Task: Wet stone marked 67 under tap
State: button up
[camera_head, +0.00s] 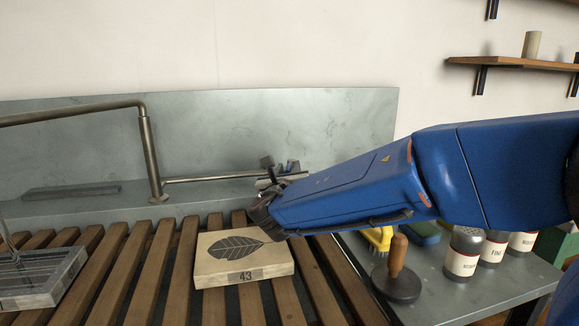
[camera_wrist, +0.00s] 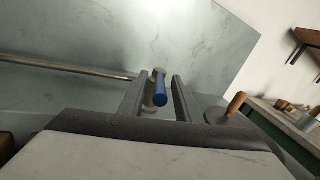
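A grey stone (camera_head: 46,283) lies on the slats at the left edge of the head view; its mark is mostly cut off, so I cannot read it. A pale stone marked 43 (camera_head: 222,266) with a dark leaf print lies at the centre. I see no legible 67. The tap pipe (camera_head: 72,113) arches off to the left; its outlet is out of frame. A side pipe (camera_head: 225,177) runs to a valve with a blue handle (camera_wrist: 160,92). My gripper (camera_wrist: 155,98) is open, its fingers either side of the handle with gaps visible. In the head view my arm partly hides the valve.
The wooden slats (camera_head: 141,272) span the sink, with a metal splashback (camera_head: 240,125) behind. A side table at right holds a wooden-handled disc tool (camera_head: 397,274), a yellow brush (camera_head: 379,238) and several labelled shakers (camera_head: 464,254). A wall shelf (camera_head: 505,63) is at upper right.

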aim_at(291, 161)
jog(key=shift+w+d, duration=0.1)
jog(key=shift+w, duration=1.45)
grip_shut()
